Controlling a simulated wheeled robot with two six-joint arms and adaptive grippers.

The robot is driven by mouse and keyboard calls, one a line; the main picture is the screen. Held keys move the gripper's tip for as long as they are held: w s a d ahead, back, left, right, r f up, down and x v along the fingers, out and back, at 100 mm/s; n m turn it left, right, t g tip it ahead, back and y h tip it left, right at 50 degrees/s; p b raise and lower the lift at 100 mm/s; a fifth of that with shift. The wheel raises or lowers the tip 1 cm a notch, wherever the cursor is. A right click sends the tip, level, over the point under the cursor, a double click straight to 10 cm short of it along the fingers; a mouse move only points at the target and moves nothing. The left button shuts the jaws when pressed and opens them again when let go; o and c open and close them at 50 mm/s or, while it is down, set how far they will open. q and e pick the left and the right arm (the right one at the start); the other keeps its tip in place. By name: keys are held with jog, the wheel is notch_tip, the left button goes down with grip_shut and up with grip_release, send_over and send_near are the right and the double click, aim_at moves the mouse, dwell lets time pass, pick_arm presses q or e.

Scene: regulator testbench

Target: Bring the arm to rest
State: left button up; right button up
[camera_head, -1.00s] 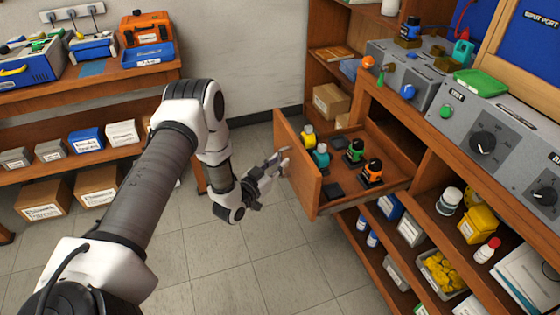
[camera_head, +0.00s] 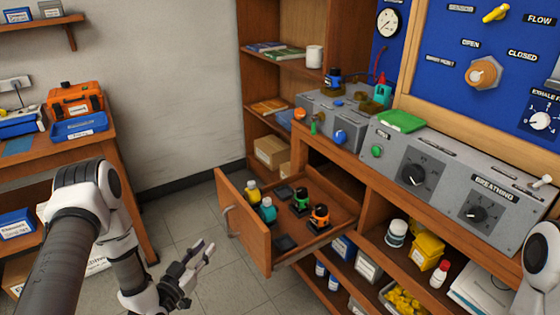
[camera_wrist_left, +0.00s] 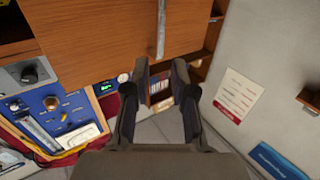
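My left arm comes in from the left in the head view. Its gripper (camera_head: 207,252) is open and empty, in the air in front of the open drawer (camera_head: 243,234), apart from its handle (camera_head: 229,221). In the left wrist view the two fingers (camera_wrist_left: 160,70) stand apart with nothing between them. The wooden drawer front (camera_wrist_left: 110,40) and its metal handle (camera_wrist_left: 160,30) lie beyond the fingertips. A white part of my right arm shows at the right edge of the head view; its gripper is not in view.
The drawer holds a yellow bottle (camera_head: 252,192), a teal bottle (camera_head: 267,210), a green-topped item (camera_head: 301,200) and an orange-topped item (camera_head: 320,216). Grey consoles (camera_head: 440,178) stand on the bench at right. An orange case (camera_head: 75,102) sits on the left table. Floor before the drawer is clear.

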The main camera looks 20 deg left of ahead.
pick_arm(q)
jog(key=w+d+r+m+h+p, duration=0.1)
jog(key=d+r+h+p, duration=0.15)
jog(key=d, duration=0.35)
jog(key=s+d+f+m+g+p, duration=0.1)
jog(key=s+d+f+g+p, duration=0.3)
jog(key=d+g, duration=0.4)
jog(key=s+f+n+g+y, duration=0.1)
jog(key=s+g, duration=0.4)
jog(key=s, duration=0.6)
jog(key=s+f+n+g+y, duration=0.2)
jog(key=s+f+g, duration=0.3)
jog(key=s, duration=0.7)
jog(key=shift+a+y, duration=0.35)
jog(key=shift+a, duration=0.05)
jog(key=shift+s, duration=0.1)
